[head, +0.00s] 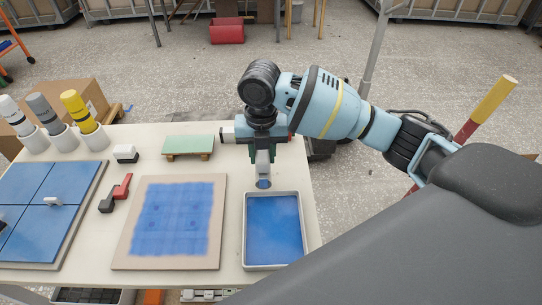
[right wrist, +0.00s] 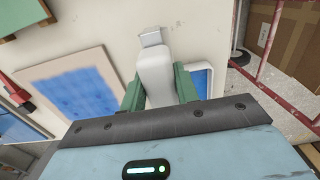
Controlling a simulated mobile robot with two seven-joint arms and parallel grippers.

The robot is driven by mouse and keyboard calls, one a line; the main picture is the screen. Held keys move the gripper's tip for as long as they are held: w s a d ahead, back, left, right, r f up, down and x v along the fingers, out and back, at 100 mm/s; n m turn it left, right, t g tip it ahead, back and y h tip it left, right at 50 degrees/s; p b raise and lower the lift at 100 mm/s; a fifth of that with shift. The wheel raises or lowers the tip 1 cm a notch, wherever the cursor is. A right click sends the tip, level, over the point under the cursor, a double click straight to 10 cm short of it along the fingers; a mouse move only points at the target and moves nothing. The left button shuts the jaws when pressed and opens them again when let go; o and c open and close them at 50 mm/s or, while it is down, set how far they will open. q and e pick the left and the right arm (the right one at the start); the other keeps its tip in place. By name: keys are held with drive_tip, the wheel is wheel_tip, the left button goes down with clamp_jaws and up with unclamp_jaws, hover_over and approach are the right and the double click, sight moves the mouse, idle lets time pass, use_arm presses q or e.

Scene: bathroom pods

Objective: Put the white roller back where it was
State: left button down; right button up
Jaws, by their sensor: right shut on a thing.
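My right gripper (head: 263,148) is shut on a pale, long thing that I take for the white roller (head: 263,168). It hangs roughly upright just behind the paint tray (head: 246,232), with a small blue patch at its lower end. I cannot tell whether it touches the table. In the right wrist view the white roller (right wrist: 156,75) shows between the green fingers of my right gripper (right wrist: 160,93), with a squarish pale end. The gripper hides part of it. My left gripper is not in view.
A blue-painted board (head: 120,255) lies left of the tray. A green-topped block (head: 188,143), a red and black piece (head: 116,192) and a white and black block (head: 125,153) lie nearby. White, grey and yellow-topped holders (head: 90,128) stand at the far left, by a blue tiled panel (head: 72,180).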

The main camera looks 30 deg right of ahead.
drive_tip(key=shift+w+d, duration=0.25)
drive_tip(key=shift+d, duration=0.25)
drive_tip(key=shift+w+d, duration=0.25)
drive_tip(key=shift+d, duration=0.25)
drive_tip(key=f, duration=0.1)
drive_tip(key=d+f, duration=0.1)
drive_tip(key=f, duration=0.1)
drive_tip(key=shift+w+f, duration=0.15)
drive_tip(key=shift+f, duration=0.2)
drive_tip(key=shift+f, duration=0.2)
drive_tip(key=o, duration=1)
wheel_tip(320, 180, up, 12)
drive_tip(key=shift+r+p, duration=0.2)
drive_tip(key=shift+p, duration=0.1)
